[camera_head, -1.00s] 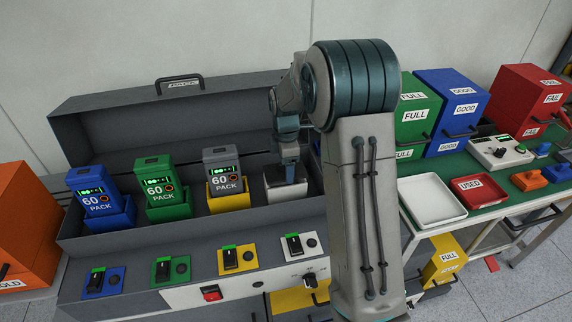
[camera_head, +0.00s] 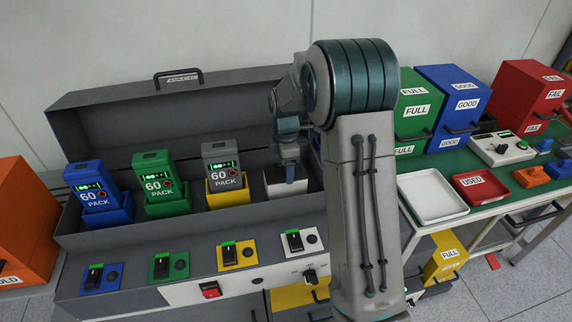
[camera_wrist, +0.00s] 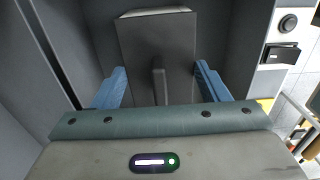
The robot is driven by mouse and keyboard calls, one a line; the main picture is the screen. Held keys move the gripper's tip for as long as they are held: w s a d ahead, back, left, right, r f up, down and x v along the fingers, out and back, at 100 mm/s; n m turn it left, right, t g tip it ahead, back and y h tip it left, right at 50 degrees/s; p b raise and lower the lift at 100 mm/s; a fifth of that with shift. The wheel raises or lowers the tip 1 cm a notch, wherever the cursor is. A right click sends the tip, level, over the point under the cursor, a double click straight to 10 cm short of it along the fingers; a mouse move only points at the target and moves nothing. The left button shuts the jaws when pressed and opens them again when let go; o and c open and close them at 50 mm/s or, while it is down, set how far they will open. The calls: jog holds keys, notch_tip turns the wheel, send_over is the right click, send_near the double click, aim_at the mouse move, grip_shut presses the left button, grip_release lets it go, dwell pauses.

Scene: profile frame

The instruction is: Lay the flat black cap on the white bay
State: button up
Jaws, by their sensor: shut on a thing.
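My gripper (camera_wrist: 160,82) is shut on the flat black cap (camera_wrist: 135,48), which shows in the wrist view as a dark plate with a raised upright grip in its middle. The blue fingers stand at either side of the plate. In the head view my gripper (camera_head: 290,172) points down at the white bay (camera_head: 288,189), the rightmost bay of the grey case. The cap cannot be made out in the head view. A pale rim shows past the cap's far edge in the wrist view. I cannot tell whether the cap touches the bay.
Blue (camera_head: 96,190), green (camera_head: 158,180) and grey (camera_head: 222,168) packs stand in the bays to the left. The case's raised lid (camera_head: 180,115) is behind. Switches line the front panel. A white tray (camera_head: 432,196) and a red tray (camera_head: 480,187) lie on the green bench at right.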

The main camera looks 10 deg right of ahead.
jog(key=o, duration=1.1)
jog(key=shift+o, duration=0.2)
notch_tip(320, 180, up, 14)
jog(key=shift+f, duration=0.15)
